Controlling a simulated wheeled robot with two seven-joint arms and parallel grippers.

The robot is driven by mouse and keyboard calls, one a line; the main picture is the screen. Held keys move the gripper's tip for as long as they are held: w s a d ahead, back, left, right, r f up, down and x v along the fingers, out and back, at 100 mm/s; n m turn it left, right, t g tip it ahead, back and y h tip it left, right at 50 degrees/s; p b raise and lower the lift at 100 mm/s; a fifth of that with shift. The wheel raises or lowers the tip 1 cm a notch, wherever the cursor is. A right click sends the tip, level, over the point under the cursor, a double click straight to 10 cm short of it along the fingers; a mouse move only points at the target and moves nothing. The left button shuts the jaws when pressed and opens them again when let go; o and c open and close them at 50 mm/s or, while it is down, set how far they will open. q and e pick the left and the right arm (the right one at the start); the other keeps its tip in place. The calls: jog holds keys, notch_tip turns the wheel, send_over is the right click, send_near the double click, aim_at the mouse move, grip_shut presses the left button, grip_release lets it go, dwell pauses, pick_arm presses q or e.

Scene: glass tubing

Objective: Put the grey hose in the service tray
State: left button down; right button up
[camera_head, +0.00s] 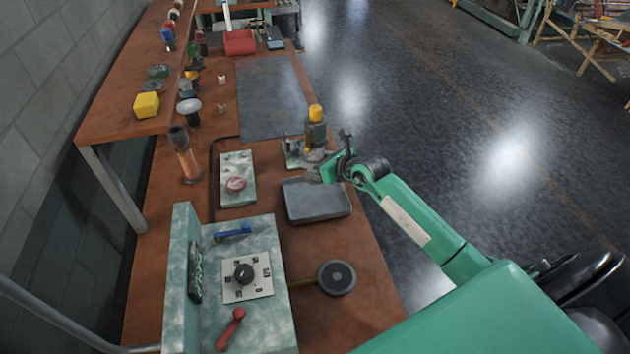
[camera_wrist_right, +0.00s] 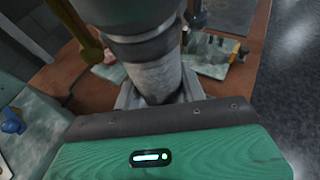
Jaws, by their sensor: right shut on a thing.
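The service tray (camera_head: 318,216) is a shallow grey tray on the brown bench, near its right edge. My right gripper (camera_head: 330,168) is just above the tray's far right corner. In the right wrist view, a thick grey ribbed piece, which I take for the grey hose (camera_wrist_right: 156,76), stands between the jaws, and they are shut on it. Its lower end is hidden behind the gripper body. In the head view I cannot make the hose out clearly at the jaws. My left gripper is not in view.
A stand with a yellow-capped bottle (camera_head: 315,127) is close behind my right gripper. A panel with a blue lever (camera_head: 233,231) and a red lever (camera_head: 231,328) stands at the front left. A round black disc (camera_head: 337,277) lies before the tray. A dark mat (camera_head: 268,98) is clear.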

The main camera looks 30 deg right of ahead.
notch_tip(320, 180, down, 5)
jog(key=shift+r, duration=0.1)
jog(key=shift+w+f, duration=0.1)
jog(key=shift+f, duration=2.15)
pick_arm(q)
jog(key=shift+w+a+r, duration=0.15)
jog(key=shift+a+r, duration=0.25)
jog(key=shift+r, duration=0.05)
pick_arm(e)
jog(key=shift+f, duration=0.1)
jog(key=o, duration=1.3)
jog(key=shift+f, duration=0.1)
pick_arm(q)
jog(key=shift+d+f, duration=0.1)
